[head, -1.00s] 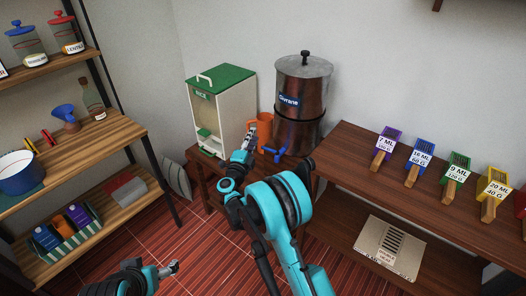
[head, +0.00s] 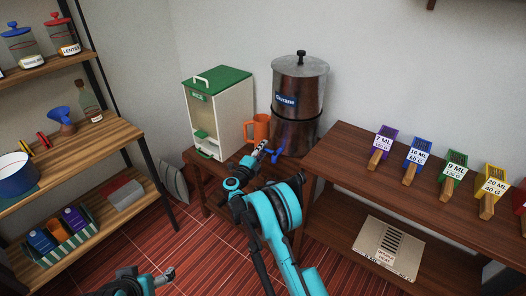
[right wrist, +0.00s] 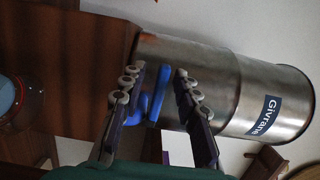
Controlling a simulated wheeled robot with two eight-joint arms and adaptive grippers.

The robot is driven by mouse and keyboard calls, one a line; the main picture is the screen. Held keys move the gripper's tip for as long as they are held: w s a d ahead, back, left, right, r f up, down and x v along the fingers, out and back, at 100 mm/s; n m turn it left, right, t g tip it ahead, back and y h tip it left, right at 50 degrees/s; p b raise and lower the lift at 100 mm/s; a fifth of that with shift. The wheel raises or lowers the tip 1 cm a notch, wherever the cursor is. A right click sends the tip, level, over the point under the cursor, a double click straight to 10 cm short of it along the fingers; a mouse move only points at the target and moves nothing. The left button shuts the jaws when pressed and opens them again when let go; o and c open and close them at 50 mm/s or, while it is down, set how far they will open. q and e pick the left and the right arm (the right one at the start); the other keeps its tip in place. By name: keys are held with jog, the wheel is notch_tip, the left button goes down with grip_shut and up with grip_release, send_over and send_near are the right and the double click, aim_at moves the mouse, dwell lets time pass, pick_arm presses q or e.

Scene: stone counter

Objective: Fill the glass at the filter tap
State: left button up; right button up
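The steel water filter (head: 299,85), labelled Givrane, stands on a low wooden stand (head: 222,175) in the head view. Its blue tap (head: 280,156) is low on its front. My right gripper (head: 263,147) is just left of the tap. In the right wrist view, the open right fingers (right wrist: 158,74) are on either side of the blue tap (right wrist: 154,97); contact is not clear. I see no clear drinking glass. My left gripper (head: 168,274) is low in the head view, apparently empty.
A white dispenser with a green lid (head: 222,105) stands left of the mug. A shelf (head: 90,145) with jars and bottles is at left. A wooden table (head: 350,150) with several coloured scoops is at right, close to my right arm.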

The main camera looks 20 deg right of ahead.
grip_shut()
jog(key=shift+s, duration=0.1)
jog(key=shift+s+n+t+y, duration=0.1)
jog(key=shift+n+t+y, duration=0.3)
jog(key=shift+y, duration=0.1)
jog(key=shift+s+a+n+t+y+b, duration=0.15)
jog(key=shift+n+t+y+b, duration=0.05)
jog(key=shift+n+t+y, duration=0.25)
jog(key=shift+s+a+n+t+y+b, duration=0.15)
jog(key=shift+n+t+y+b, duration=0.15)
jog(key=shift+y, duration=0.25)
grip_release()
jog(key=shift+w, duration=0.1)
